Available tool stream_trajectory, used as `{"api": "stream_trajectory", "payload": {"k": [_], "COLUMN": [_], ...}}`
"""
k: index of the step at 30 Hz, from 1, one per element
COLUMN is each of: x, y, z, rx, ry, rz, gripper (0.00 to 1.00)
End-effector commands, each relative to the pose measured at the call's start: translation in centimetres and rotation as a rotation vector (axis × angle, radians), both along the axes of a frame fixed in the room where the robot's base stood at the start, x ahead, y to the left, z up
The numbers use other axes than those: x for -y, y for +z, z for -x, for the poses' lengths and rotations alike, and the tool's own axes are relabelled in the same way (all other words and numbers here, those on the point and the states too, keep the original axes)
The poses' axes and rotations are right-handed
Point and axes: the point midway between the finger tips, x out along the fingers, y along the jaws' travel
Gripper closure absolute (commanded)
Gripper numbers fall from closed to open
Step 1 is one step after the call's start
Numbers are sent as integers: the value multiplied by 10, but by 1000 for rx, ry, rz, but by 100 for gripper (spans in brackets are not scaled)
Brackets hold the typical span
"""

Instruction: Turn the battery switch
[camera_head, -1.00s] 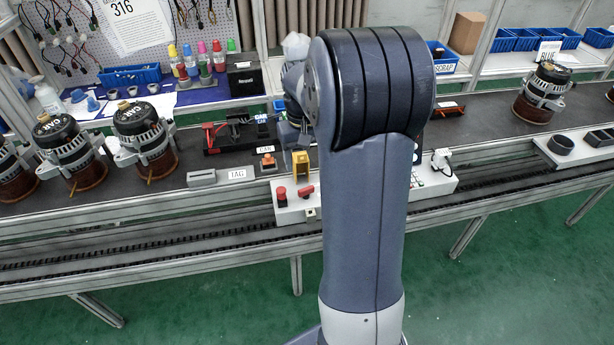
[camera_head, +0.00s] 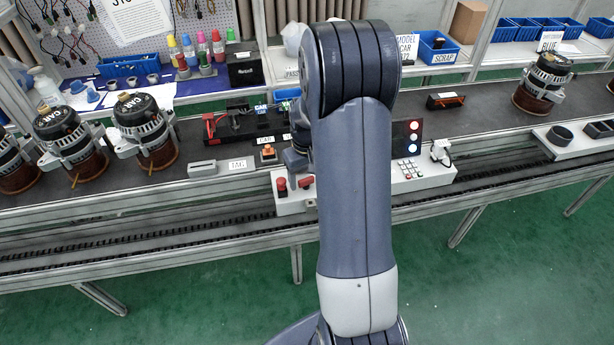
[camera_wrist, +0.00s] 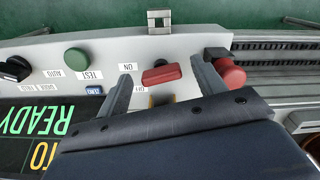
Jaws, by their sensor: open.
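The battery switch is a red lever (camera_wrist: 161,74) on the light control panel, between small ON and OFF labels in the wrist view. It also shows in the head view (camera_head: 306,182), right of the red mushroom button (camera_head: 281,184). My gripper (camera_wrist: 166,66) is open over the panel, one finger on each side of the red lever. I see a gap between the lever and each finger. In the wrist view, the right finger is close beside the red mushroom button (camera_wrist: 230,73). My arm hides most of the gripper in the head view.
A green button (camera_wrist: 77,58) and a black knob (camera_wrist: 14,69) are left on the panel. A display (camera_wrist: 35,120) reads READY. In the head view, alternators (camera_head: 148,130) stand on the left of the line.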

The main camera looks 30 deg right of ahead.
Motion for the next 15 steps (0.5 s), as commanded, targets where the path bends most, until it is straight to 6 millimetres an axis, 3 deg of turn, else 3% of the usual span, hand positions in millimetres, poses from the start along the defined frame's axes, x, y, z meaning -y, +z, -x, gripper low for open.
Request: {"api": "stream_trajectory", "payload": {"k": [9,15], "x": [0,0], "y": [-3,-2], "z": [0,0], "rx": [0,0], "ry": [0,0], "rz": [0,0], "gripper": [35,52]}}
